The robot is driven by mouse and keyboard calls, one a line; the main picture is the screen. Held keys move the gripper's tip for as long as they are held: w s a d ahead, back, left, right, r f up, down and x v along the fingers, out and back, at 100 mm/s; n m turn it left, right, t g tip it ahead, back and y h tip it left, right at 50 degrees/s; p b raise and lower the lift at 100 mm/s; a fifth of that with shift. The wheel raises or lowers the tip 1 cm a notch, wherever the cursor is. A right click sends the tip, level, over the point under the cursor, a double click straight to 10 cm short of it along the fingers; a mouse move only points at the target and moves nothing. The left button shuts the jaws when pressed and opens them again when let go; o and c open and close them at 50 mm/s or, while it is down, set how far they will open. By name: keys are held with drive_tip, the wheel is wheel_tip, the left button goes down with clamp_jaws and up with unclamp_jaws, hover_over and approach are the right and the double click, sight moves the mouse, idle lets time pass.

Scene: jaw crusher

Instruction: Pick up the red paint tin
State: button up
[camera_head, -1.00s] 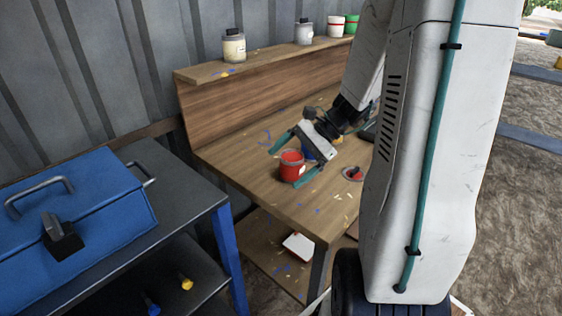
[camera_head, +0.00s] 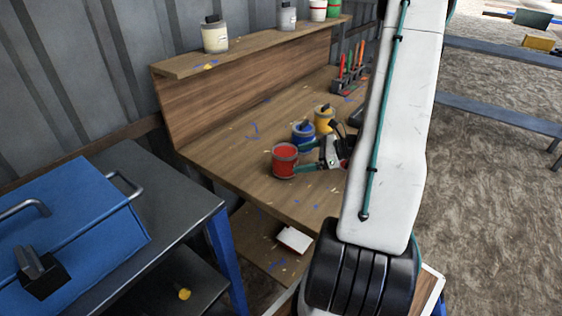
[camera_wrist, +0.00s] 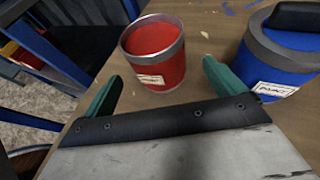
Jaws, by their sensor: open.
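The red paint tin (camera_head: 285,160) is open-topped, with a grey rim, and stands upright near the front edge of the wooden workbench (camera_head: 235,160). My gripper (camera_head: 304,157) is low over the bench, just right of the tin, with its teal fingers pointing at it. In the wrist view the red tin (camera_wrist: 155,55) stands just ahead of and between the spread fingertips (camera_wrist: 161,72). The fingers look open, with nothing held. The tin's label faces my gripper. I cannot tell whether either finger touches it.
A blue paint tin (camera_head: 303,136) stands close behind the red one, near one finger; it also shows in the wrist view (camera_wrist: 275,55). A yellow tin (camera_head: 324,118) is beyond it. Several tins stand on the raised shelf (camera_head: 250,50). A blue toolbox (camera_head: 75,225) is at left.

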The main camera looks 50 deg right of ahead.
sight(286, 161)
drive_tip(key=shift+x, duration=3.1)
drive_tip(key=shift+a+r, duration=0.1)
drive_tip(key=shift+a, duration=0.05)
drive_tip(key=c, duration=1.4)
